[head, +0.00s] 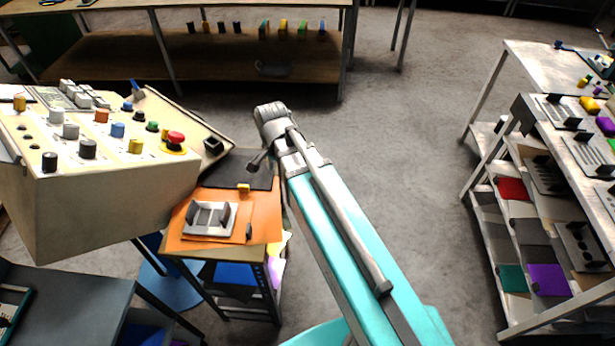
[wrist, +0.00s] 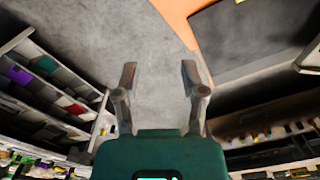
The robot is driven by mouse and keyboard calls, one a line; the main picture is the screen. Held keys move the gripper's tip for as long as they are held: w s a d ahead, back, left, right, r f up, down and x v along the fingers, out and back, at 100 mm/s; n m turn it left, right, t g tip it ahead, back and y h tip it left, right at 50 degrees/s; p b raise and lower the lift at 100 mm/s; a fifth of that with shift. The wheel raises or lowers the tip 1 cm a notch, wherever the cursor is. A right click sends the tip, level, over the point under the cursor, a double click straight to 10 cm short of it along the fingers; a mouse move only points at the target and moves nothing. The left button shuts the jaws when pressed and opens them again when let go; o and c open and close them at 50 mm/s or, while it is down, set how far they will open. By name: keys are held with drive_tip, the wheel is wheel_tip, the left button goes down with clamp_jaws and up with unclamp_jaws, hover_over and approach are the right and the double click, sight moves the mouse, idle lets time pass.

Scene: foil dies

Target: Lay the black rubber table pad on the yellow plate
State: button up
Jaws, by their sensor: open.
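A dark flat sheet (head: 255,172), which looks like the black rubber table pad, lies at the back of a small orange-topped table (head: 178,236). In the wrist view a dark panel (wrist: 252,38), apparently the same pad, lies on the orange surface at upper right. My gripper (wrist: 159,80) is open and empty, with grey floor between its fingers and the dark panel to the right. In the head view my arm largely hides the gripper near the pad's right edge.
A grey fixture (head: 210,217) and a small yellow block (head: 243,188) are on the orange table. A control console (head: 110,200) with knobs stands close on the left. Shelving (head: 487,240) with coloured sheets stands at right. Open floor (head: 420,150) lies between.

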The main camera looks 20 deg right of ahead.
drive_tip(key=s+d+n, duration=0.5)
drive_tip(key=d+n, duration=0.2)
drive_tip(key=n, duration=0.2)
drive_tip(key=shift+s+d, duration=0.15)
drive_tip(key=shift+s, duration=0.25)
